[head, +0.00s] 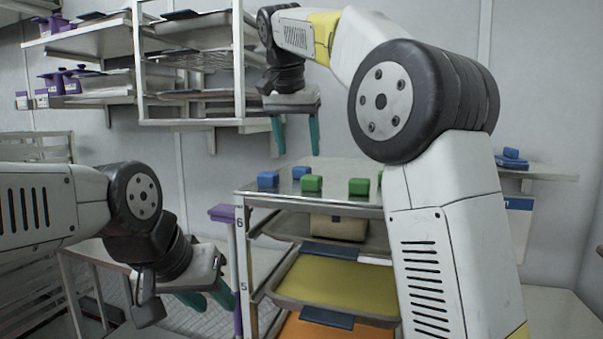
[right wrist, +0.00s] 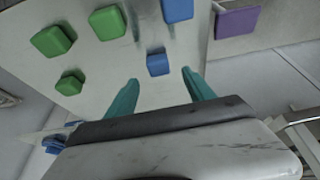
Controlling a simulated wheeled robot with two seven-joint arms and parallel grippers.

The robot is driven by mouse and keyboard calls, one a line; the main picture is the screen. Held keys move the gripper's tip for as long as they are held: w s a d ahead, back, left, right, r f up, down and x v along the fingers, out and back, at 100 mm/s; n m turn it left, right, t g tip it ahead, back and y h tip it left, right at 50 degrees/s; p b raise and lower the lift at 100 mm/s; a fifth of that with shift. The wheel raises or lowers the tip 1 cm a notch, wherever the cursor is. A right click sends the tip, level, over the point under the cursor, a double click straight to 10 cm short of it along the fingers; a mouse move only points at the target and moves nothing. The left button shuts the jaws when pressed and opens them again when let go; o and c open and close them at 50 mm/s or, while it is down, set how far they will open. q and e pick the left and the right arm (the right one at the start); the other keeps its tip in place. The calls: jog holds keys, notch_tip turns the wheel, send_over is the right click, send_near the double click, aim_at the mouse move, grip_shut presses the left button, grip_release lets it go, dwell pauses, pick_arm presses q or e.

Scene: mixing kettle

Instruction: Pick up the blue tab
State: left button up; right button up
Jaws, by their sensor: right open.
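Two blue tabs lie on the steel top of the rack cart. One blue tab (head: 268,180) is near its left front edge. The other blue tab (head: 301,172) is farther back. My right gripper (head: 299,152) is open, pointing down above the rear blue tab, with nothing between its teal fingers. In the right wrist view, the nearer blue tab (right wrist: 158,64) appears just beyond and between the open fingertips (right wrist: 160,77). The other blue tab (right wrist: 178,9) is at the top edge. My left gripper (head: 218,303) is low, left of the cart, with its fingers apart and empty.
Several green tabs (head: 312,184) share the cart top (head: 335,170). A purple bracket (head: 222,212) sticks out at the cart's left corner. Trays, including a yellow one (head: 340,286), fill the cart below. Wall shelves (head: 190,60) stand behind my right gripper.

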aim_at(301, 167)
jog(key=x, duration=0.5)
jog(key=shift+s+f, duration=0.15)
jog(key=shift+f, duration=0.05)
grip_shut()
